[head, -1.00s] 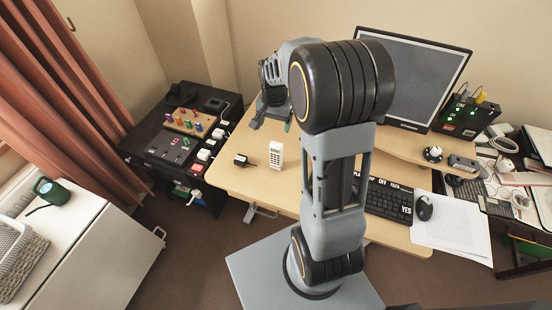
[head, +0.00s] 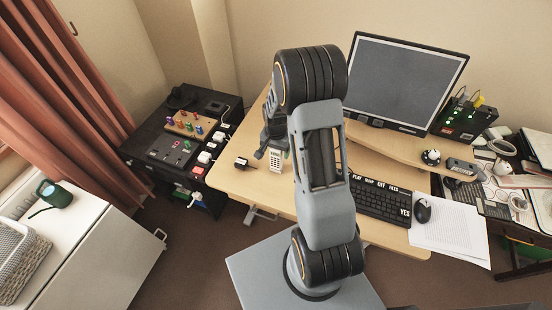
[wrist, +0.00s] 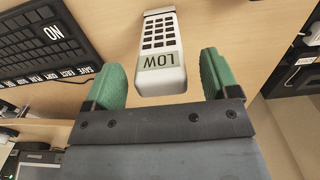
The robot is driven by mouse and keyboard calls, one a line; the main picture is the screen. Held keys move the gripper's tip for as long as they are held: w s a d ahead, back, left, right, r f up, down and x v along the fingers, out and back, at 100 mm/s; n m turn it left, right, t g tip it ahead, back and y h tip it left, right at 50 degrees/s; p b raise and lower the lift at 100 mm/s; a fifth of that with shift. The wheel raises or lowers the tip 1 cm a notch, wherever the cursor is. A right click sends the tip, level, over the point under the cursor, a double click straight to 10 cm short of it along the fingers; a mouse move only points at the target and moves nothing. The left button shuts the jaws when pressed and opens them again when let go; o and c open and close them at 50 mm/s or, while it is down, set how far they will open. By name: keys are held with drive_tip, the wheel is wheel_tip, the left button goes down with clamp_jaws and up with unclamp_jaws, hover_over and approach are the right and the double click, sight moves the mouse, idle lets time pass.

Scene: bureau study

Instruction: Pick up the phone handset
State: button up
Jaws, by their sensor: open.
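The phone handset (wrist: 160,50) is white with a dark keypad and a small grey display reading LOW. It stands on the wooden desk, and in the head view the handset (head: 276,160) is close beside my gripper (head: 269,147). In the wrist view my gripper (wrist: 161,85) is open, with one green fingertip on each side of the handset's display end. The handset lies between the fingers, with a gap visible on both sides. I cannot tell its exact depth relative to the fingertips. My arm covers part of the desk in the head view.
A black keyboard (head: 381,203) and mouse (head: 422,211) lie to the right, and a monitor (head: 405,82) stands behind. A dark cabinet with switches (head: 160,160) is at the left. The desk's front left is clear.

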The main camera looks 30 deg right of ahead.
drive_tip(key=shift+f, duration=0.85)
drive_tip(key=c, duration=1)
